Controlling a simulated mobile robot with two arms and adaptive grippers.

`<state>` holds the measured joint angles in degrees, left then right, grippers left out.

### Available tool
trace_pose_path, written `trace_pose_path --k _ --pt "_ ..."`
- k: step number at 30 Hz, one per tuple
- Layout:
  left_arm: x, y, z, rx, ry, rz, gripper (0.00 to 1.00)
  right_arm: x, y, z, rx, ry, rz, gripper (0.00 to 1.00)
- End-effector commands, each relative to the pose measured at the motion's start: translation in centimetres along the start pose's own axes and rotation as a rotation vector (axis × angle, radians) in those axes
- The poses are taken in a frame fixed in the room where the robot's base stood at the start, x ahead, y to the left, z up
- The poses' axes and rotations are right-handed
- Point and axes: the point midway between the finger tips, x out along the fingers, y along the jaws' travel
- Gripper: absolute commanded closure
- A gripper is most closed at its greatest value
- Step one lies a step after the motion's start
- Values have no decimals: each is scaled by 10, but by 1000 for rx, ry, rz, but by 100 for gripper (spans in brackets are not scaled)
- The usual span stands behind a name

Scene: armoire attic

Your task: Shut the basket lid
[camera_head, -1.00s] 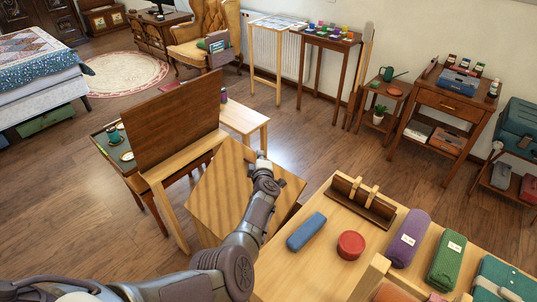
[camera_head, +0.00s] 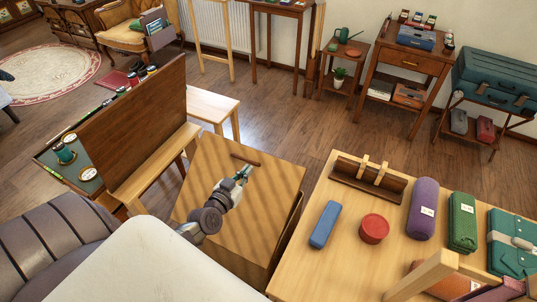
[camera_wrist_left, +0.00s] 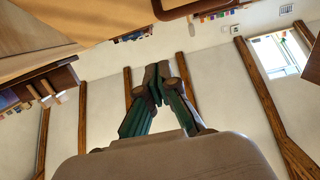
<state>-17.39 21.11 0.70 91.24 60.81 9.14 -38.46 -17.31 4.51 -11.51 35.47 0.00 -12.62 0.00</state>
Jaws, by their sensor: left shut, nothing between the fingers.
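The basket lid (camera_head: 262,205) is a square, tan, striped panel between the two tables in the head view. A short dark bar (camera_head: 240,158) lies along its far part. A darker basket side (camera_head: 288,235) shows below the lid's right edge; I cannot tell whether the lid sits flush on it. My left gripper (camera_head: 243,173) is over the lid, close to the bar, shut and empty. I cannot tell whether it touches the lid. In the left wrist view its green fingers (camera_wrist_left: 156,92) are together, with nothing between them. My right gripper is not in view.
A desk with an upright brown board (camera_head: 140,125) stands left of the basket. A light table (camera_head: 340,265) on the right bears a blue roll (camera_head: 325,224), a red tin (camera_head: 374,229) and rolled cloths. Floor (camera_head: 290,120) is clear beyond the basket.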

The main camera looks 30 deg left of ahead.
Motion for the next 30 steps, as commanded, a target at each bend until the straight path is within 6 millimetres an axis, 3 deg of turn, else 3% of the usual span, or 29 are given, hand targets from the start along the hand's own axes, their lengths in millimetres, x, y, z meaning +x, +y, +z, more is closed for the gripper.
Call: trace_pose_path --k 7,14,15,21,30 --pt "49 -2 -2 1 6 -4 100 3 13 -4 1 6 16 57" --pt "97 -3 -1 0 5 -5 100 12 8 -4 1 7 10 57" --pt "102 -2 11 1 1 -3 100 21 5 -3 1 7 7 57" --pt "117 -2 25 0 3 -4 100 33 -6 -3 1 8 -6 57" --pt "121 -2 27 -2 2 -5 100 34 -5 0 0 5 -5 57"
